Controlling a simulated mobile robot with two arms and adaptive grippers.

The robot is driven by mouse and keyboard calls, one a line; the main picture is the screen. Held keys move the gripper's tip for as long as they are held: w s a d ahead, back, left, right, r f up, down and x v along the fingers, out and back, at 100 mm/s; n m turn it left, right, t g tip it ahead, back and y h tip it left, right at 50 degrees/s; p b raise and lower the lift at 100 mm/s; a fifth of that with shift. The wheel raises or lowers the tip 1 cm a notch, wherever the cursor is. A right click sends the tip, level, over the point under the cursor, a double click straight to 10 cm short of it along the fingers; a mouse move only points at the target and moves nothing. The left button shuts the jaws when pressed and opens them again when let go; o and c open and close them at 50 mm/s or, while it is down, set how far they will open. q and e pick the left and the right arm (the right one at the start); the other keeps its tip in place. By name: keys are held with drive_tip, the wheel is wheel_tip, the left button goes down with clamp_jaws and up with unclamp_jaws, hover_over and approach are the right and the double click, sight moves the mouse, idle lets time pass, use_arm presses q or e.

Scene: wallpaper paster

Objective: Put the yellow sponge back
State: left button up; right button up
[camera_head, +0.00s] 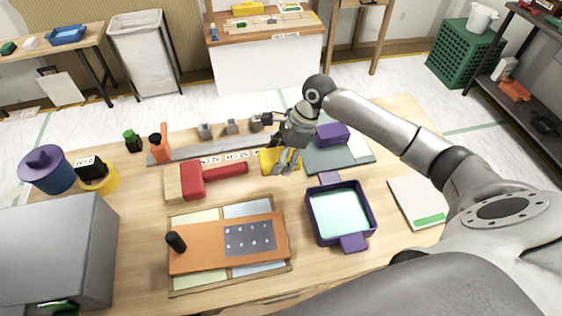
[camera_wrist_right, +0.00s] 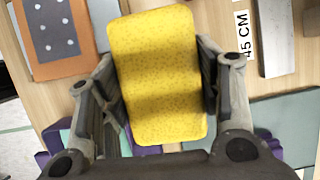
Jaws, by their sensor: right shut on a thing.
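The yellow sponge (camera_head: 269,160) is at the middle of the table in the head view, partly hidden by my right gripper (camera_head: 287,160). In the right wrist view the sponge (camera_wrist_right: 156,72) fills the space between the two fingers of my right gripper (camera_wrist_right: 160,85), which is shut on it. Whether the sponge touches the table cannot be told. A purple tray (camera_head: 340,212) with pale liquid or lining stands just right of and nearer than the gripper. My left gripper is not in view.
A red-headed brush (camera_head: 192,181) lies left of the sponge. An orange board (camera_head: 210,250) lies in front. A notepad (camera_head: 415,200) is at right.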

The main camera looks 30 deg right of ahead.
drive_tip(key=w+f, duration=0.1)
drive_tip(key=w+d+f, duration=0.1)
drive_tip(key=f, duration=0.1)
drive_tip(key=w+f, duration=0.1)
drive_tip(key=shift+d+f, duration=0.25)
drive_tip(key=shift+d, duration=0.15)
drive_tip(key=shift+w+d+f+p, duration=0.1)
drive_tip(key=shift+w+f+p, duration=0.1)
drive_tip(key=shift+f+p, duration=0.85)
drive_tip(key=shift+s+f, duration=0.1)
drive_tip(key=shift+f, duration=0.4)
drive_tip(key=shift+f, duration=0.35)
drive_tip(key=o, duration=1.1)
drive_tip(key=shift+c, duration=0.2)
